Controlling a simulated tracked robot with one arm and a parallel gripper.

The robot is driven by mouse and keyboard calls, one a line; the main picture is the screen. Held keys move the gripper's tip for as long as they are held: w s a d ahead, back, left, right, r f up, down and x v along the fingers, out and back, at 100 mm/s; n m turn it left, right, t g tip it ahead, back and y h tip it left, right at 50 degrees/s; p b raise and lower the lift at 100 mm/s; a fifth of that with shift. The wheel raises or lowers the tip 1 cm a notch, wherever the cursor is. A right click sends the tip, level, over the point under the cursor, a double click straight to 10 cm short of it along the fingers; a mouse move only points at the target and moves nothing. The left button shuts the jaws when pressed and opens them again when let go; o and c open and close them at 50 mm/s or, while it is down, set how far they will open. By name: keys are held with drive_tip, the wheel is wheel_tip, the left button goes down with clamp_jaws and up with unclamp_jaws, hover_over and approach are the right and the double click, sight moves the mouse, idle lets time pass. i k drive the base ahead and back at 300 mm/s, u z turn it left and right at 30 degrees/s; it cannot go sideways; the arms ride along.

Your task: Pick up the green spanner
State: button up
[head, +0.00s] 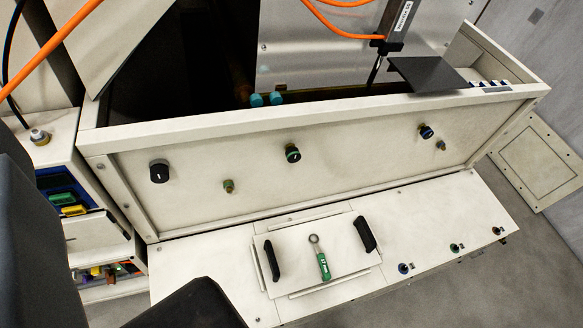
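The green spanner (322,262) lies on a pale raised panel (345,272) on top of the low ledge at the front. It has a green handle with a small white mark and a grey ring end that points away from me. A black bar handle stands on each side of it, the left handle (271,260) and the right handle (365,234). Nothing touches the spanner that I can see. Dark parts of my own body fill the lower left corner and bottom edge. No gripper fingertips can be made out.
A long open hopper with a pale front wall (330,160) stands behind the ledge, with black knobs on it. A dark plate (428,75) rests over its rim. A shelf unit with coloured items (73,210) stands at left. Orange cables (335,25) hang above. Grey floor (545,265) is clear at right.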

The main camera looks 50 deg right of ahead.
sight(326, 270)
drive_tip(key=u, duration=0.3)
drive_tip(key=k, duration=0.85)
drive_tip(key=z, duration=1.55)
drive_tip(key=i, duration=1.05)
